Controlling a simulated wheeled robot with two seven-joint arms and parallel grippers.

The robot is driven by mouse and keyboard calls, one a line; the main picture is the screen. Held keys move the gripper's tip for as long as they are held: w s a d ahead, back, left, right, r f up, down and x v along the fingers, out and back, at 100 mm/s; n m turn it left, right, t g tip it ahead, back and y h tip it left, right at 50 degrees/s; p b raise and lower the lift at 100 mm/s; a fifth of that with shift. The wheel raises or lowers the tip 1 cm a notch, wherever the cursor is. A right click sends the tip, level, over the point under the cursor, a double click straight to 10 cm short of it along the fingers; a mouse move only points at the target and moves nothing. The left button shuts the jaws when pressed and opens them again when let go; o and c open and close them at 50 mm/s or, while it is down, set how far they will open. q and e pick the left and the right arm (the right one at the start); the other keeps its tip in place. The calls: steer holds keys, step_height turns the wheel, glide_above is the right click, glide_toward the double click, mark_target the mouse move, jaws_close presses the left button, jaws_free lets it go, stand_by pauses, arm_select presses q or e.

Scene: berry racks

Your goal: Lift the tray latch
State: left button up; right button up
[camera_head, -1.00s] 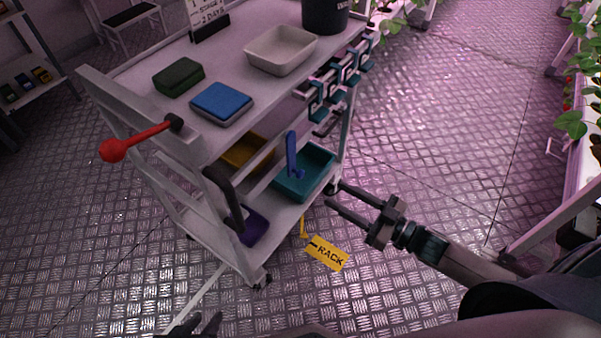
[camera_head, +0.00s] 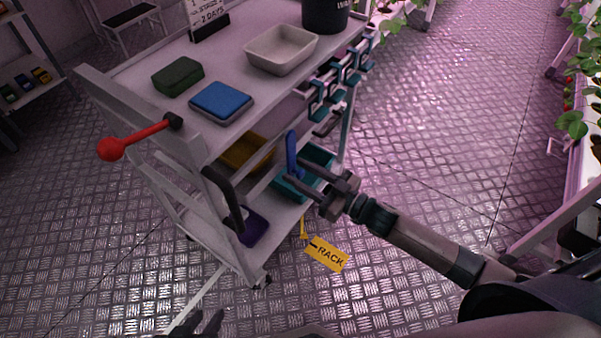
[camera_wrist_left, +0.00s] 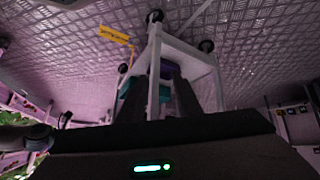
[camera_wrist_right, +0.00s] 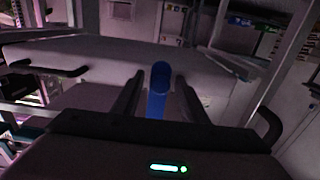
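The blue latch lever (camera_head: 291,152) stands upright by the teal tray (camera_head: 318,160) on the cart's lower shelf. My right gripper (camera_head: 302,177) is open at the lever, with its fingers pointing left across the tray. In the right wrist view the lever (camera_wrist_right: 158,92) shows upright between the two spread fingers (camera_wrist_right: 158,100), with a gap on each side. My left gripper (camera_head: 196,325) is low at the bottom edge of the head view, away from the tray. In the left wrist view its fingers (camera_wrist_left: 160,95) look apart and empty.
The white cart (camera_head: 150,110) carries a grey bin (camera_head: 282,50), a blue box (camera_head: 221,101) and a green box (camera_head: 178,76) on top. A red-knobbed lever (camera_head: 112,148) juts out left. A yellow RACK tag (camera_head: 327,254) hangs below. Floor right of the cart is clear.

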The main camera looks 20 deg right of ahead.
steer(key=shift+c, duration=0.3)
jaws_close()
